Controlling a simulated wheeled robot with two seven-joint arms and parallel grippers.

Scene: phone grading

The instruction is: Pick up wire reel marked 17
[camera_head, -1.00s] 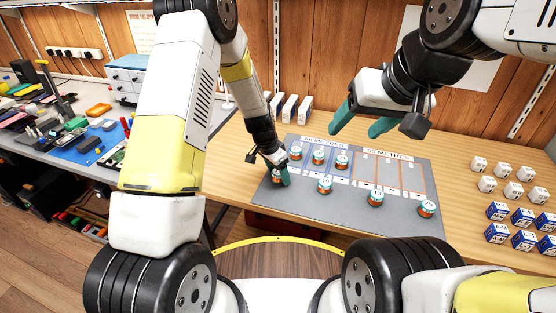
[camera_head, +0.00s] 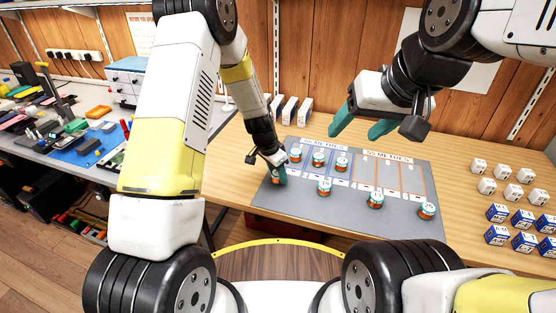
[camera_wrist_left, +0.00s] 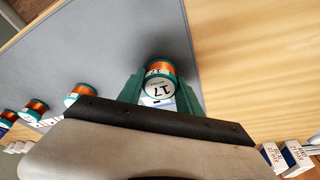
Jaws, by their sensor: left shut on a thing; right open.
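The wire reel marked 17 (camera_wrist_left: 159,84) has orange wire and teal rims, and its label faces the camera in the left wrist view. My left gripper (camera_wrist_left: 160,92) is shut on it, with a teal finger on each side. In the head view my left gripper (camera_head: 277,174) is at the left end of the grey mat (camera_head: 300,208), and the held reel is mostly hidden there. I cannot tell whether the reel is clear of the mat. My right gripper (camera_head: 362,124) is open and empty, high above the back of the mat.
Three reels, one of them this reel (camera_head: 319,159), stand in the mat's left lanes. Separate reels stand along the front, including one (camera_head: 325,187) and another at right (camera_head: 427,210). White and blue boxes (camera_head: 497,212) stand at right. White boxes (camera_head: 290,109) stand behind.

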